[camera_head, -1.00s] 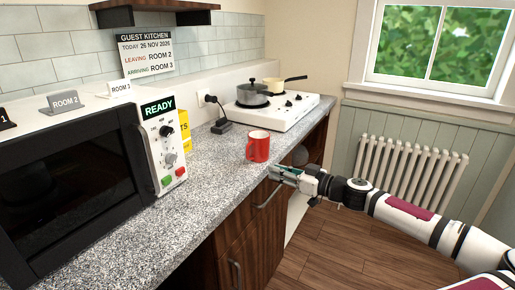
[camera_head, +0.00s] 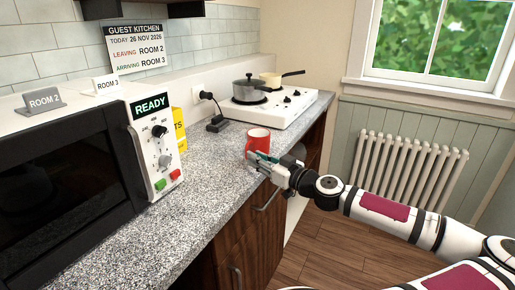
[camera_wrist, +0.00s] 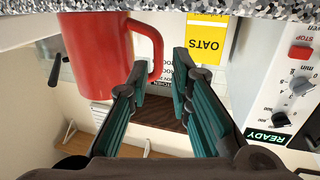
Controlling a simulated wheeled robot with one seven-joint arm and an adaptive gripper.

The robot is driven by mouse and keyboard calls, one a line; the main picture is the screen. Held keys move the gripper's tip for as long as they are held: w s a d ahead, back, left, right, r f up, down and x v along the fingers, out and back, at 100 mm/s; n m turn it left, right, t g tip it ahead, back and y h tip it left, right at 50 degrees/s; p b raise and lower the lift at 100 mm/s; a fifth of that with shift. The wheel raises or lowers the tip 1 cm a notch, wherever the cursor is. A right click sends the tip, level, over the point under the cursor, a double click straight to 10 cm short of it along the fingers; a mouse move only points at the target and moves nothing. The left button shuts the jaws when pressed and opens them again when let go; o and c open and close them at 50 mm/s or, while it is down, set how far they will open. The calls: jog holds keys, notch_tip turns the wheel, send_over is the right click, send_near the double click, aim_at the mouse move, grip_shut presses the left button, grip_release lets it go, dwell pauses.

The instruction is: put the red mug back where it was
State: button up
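The red mug (camera_head: 258,140) stands upright on the speckled counter near its front edge, short of the hob. My gripper (camera_head: 254,163) is at the mug's near side, by the counter edge, and covers its lower part. In the wrist view, which is upside down, the mug (camera_wrist: 98,55) is at upper left with its handle pointing right. The open teal fingers of my gripper (camera_wrist: 160,65) have the handle at the gap between their tips. I cannot tell whether they touch it. Nothing is gripped.
A microwave (camera_head: 75,165) with a READY display stands at left, with ROOM 2 (camera_head: 44,101) and ROOM 3 (camera_head: 106,84) signs on top. Behind are a yellow OATS box (camera_head: 179,128) and a white hob (camera_head: 270,110) with two pans. Bare counter (camera_head: 215,170) lies left of the mug.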

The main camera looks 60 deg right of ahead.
aim_at(256, 147)
jog(key=shift+w+d, duration=0.2)
jog(key=shift+w, duration=0.7)
jog(key=shift+w+d, duration=0.2)
jog(key=shift+w, duration=0.65)
jog(key=shift+w+d, duration=0.2)
jog(key=shift+w, duration=0.7)
grip_shut()
